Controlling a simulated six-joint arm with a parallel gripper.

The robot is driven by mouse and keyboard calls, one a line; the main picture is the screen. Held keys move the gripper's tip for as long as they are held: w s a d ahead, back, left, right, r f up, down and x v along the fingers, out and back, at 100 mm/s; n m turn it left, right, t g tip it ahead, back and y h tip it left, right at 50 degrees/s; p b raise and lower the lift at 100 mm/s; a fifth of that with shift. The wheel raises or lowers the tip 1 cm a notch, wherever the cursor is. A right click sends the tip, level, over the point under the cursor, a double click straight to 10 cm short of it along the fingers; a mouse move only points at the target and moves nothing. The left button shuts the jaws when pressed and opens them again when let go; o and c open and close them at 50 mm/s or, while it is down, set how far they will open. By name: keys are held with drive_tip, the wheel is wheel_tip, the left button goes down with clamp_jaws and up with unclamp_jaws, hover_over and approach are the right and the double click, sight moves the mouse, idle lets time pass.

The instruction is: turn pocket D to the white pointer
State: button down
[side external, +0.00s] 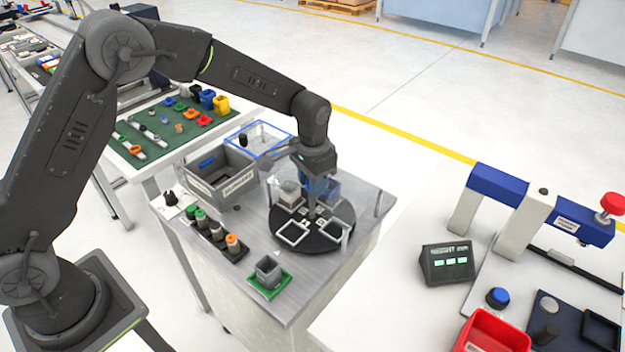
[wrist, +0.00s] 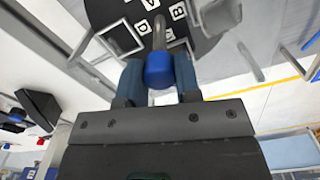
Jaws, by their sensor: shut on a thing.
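The black turntable (side external: 312,240) carries white-framed pockets and small white letter tiles. Two empty square frames show at its front, a left one (side external: 294,233) and a right one (side external: 328,236). A pale grey block (side external: 289,192) stands at its back left. In the wrist view the D tile (wrist: 143,27) lies beside an empty frame (wrist: 121,38). My gripper (side external: 317,188) is over the turntable, its blue fingers (wrist: 160,78) shut on a blue knob (wrist: 159,70) on a metal post. A small white mark, perhaps the pointer (side external: 277,253), lies at the front-left rim; which pocket faces it is unclear.
A grey bin (side external: 222,178) and a blue-rimmed clear tray (side external: 260,138) stand behind left. A black rack (side external: 217,238) with several capped pieces is left. A grey cup on a green tray (side external: 268,278) sits in front. The bench edge is close at right.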

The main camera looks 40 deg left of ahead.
drive_tip(key=shift+m, duration=6.8)
drive_tip(key=shift+d+r+m, duration=0.1)
drive_tip(key=shift+m, duration=2.1)
drive_tip(key=c, duration=0.8)
unclamp_jaws()
